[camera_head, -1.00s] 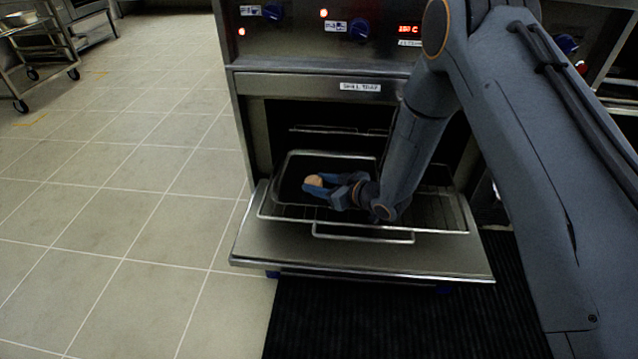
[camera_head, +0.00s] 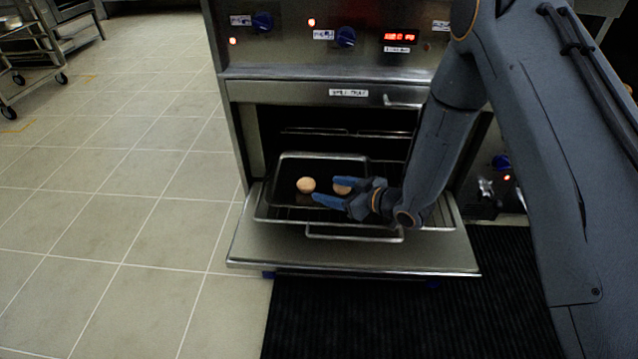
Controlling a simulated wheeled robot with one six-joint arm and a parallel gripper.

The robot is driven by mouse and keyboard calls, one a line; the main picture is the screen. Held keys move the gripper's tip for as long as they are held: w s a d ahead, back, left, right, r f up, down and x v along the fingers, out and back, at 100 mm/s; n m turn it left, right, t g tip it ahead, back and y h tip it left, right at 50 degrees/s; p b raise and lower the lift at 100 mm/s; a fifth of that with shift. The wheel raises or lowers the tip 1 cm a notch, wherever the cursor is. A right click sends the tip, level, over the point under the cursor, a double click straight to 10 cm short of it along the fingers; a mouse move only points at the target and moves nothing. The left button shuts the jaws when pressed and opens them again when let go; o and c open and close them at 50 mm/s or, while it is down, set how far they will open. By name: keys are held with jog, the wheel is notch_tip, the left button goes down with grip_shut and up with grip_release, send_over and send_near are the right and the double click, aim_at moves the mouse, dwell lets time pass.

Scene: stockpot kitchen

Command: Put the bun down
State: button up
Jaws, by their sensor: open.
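A round tan bun (camera_head: 306,185) sits on the dark baking tray (camera_head: 322,157), left of my gripper and apart from it. A second tan bun (camera_head: 341,188) shows just behind my gripper, partly hidden by its upper finger. My gripper (camera_head: 335,191) is open, with its blue fingers pointing left over the tray. I cannot tell whether a finger touches the second bun. The tray rests on a pulled-out wire rack in the open oven.
The oven door (camera_head: 350,255) is folded down flat in front of the rack. The control panel with knobs (camera_head: 345,37) is above. A black mat (camera_head: 390,310) lies on the floor. A wheeled steel cart (camera_head: 30,60) stands far left, with clear tiled floor between.

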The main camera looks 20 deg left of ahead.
jog(key=v, duration=0.3)
jog(key=shift+p, duration=0.3)
jog(key=s+d+r+m+t+h, duration=0.1)
jog(key=d+r+m+h, duration=0.2)
jog(key=r, duration=0.5)
jog(key=s+d+r+m+h, duration=0.1)
jog(key=d+r+h, duration=0.3)
jog(key=r, duration=0.5)
jog(key=s+d+r+m+g+h, duration=0.1)
jog(key=s+r+g, duration=0.1)
jog(key=s, duration=0.8)
jog(key=s+d+r+m+g+h, duration=0.1)
jog(key=s+d+r+g, duration=0.1)
jog(key=s+r, duration=0.3)
jog(key=s+d+r+m+g+h, duration=0.1)
jog(key=s+r, duration=0.3)
jog(key=s, duration=1)
jog(key=shift+s+d+g, duration=0.3)
jog(key=shift+d+g, duration=0.4)
jog(key=shift+d, duration=0.05)
